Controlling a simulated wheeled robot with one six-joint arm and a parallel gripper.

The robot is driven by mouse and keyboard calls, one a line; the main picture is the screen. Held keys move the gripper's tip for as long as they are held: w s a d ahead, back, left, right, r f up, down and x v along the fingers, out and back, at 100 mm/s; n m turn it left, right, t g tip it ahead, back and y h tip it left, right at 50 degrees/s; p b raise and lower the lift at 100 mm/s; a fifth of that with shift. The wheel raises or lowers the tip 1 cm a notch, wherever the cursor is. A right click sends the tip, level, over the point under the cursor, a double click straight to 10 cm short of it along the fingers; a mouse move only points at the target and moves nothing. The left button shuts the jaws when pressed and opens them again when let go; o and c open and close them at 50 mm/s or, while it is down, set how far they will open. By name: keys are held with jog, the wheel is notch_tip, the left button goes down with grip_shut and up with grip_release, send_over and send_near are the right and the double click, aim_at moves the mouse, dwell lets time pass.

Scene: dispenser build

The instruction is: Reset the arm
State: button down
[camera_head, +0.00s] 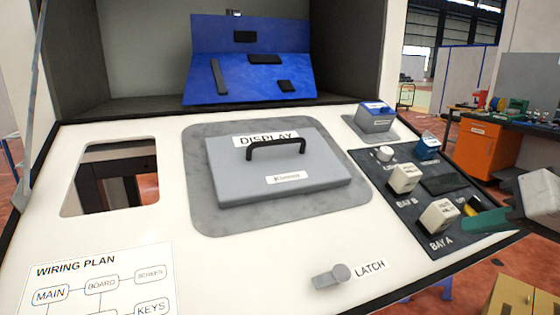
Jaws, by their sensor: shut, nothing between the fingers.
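My gripper (474,212) is at the right edge of the picture, beside the BAY A module on the dark bay panel. Its green and yellow parts point left, toward the panel. It holds nothing. The rest of my arm (540,195) runs out of the picture at the right. I cannot tell whether the fingertips touch the panel.
A grey DISPLAY cover (280,175) with a black handle lies mid-panel. A LATCH knob (332,277) is at the front. White modules (404,178) and a blue one (427,147) stand on the bay panel. A rectangular opening (70,190) is at left; blue boards (250,75) stand behind.

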jog(key=s+a+f+n+g+h, duration=0.1)
jog(key=s+f+g+h, duration=0.3)
jog(key=s+f+g, duration=0.3)
jog(key=shift+f+g, duration=0.3)
jog(key=shift+f, duration=1.25)
jog(key=shift+s, duration=0.1)
